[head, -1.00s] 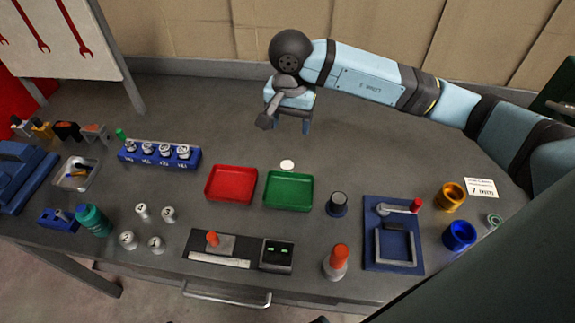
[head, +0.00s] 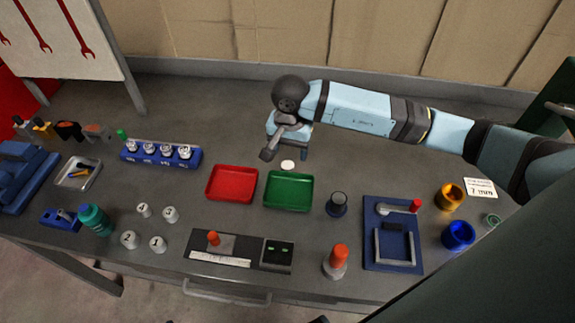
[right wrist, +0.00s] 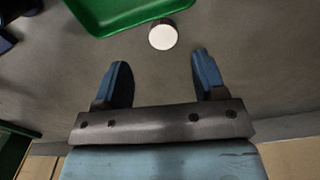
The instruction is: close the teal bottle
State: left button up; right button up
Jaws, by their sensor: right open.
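The teal bottle (head: 95,220) stands at the left front of the table, with a darker teal upper part; I cannot tell whether its mouth is open. My right gripper (head: 289,150) is open and empty, fingers down, just behind the disc. In the right wrist view the disc (right wrist: 163,36) lies beyond the fingertips, roughly centred between the two blue fingers (right wrist: 161,60). A small teal ring (head: 492,219) lies at the far right of the table. My left gripper is out of view.
A red tray (head: 232,183) and a green tray (head: 289,206) stand mid-table. White numbered weights (head: 143,210) and a blue block (head: 60,219) are near the bottle. A blue rack (head: 160,154) stands behind.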

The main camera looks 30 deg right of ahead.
aim_at(288, 165)
jog(key=f, duration=0.3)
jog(key=f+p, duration=0.1)
jog(key=f, duration=0.1)
jog(key=shift+a+f, duration=0.1)
jog(key=shift+a, duration=0.15)
jog(key=c, duration=1)
